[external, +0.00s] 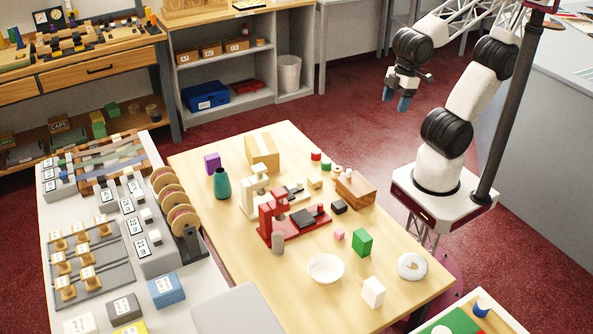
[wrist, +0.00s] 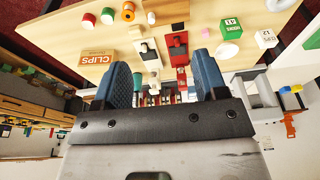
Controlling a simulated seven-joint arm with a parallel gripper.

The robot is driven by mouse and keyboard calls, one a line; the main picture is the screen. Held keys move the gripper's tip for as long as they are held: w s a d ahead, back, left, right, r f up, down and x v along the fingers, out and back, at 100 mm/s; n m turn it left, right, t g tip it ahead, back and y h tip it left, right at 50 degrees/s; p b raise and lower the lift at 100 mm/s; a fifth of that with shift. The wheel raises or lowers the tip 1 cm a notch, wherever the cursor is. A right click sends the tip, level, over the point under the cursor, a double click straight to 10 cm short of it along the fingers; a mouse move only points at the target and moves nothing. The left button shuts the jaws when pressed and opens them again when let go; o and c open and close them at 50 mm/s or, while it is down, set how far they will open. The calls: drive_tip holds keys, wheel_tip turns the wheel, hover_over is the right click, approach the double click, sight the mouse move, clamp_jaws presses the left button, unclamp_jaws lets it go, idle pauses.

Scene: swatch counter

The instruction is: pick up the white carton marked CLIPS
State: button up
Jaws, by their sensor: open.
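My gripper (external: 397,101) is open and empty, raised beyond the table's back right edge and well apart from the carton. Its two blue fingers (wrist: 166,82) show spread in the wrist view.
A purple block (external: 212,163) and teal bottle (external: 221,183) stand left of the carton. White (external: 258,185) and red (external: 278,215) stands are in front. Small cylinders (external: 316,155) and a brown box (external: 355,187) lie on the robot's side. A bowl (external: 325,268) sits nearer the front.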

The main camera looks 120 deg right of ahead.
drive_tip(key=w+a+f+m+g+y, duration=0.3)
drive_tip(key=w+a+f+m+y, duration=0.1)
drive_tip(key=w+a, duration=0.6)
drive_tip(key=m+y, duration=0.9)
drive_tip(key=m, duration=0.4)
approach(374, 288)
drive_tip(key=shift+s+a+f, duration=0.15)
drive_tip(key=shift+s+f, duration=0.2)
drive_tip(key=shift+f, duration=0.25)
drive_tip(key=shift+s+a+f, duration=0.15)
drive_tip(key=shift+s+f, duration=0.2)
drive_tip(key=shift+f, duration=0.2)
drive_tip(key=shift+w+a+f+y, duration=0.25)
drive_tip(key=shift+w+f+y, duration=0.05)
drive_tip(key=shift+f, duration=0.2)
drive_tip(key=shift+a, duration=0.1)
drive_tip(key=shift+x, duration=1.15)
drive_tip(key=shift+f, duration=0.1)
drive_tip(key=shift+x, duration=2.6)
drive_tip(key=shift+s, duration=0.1)
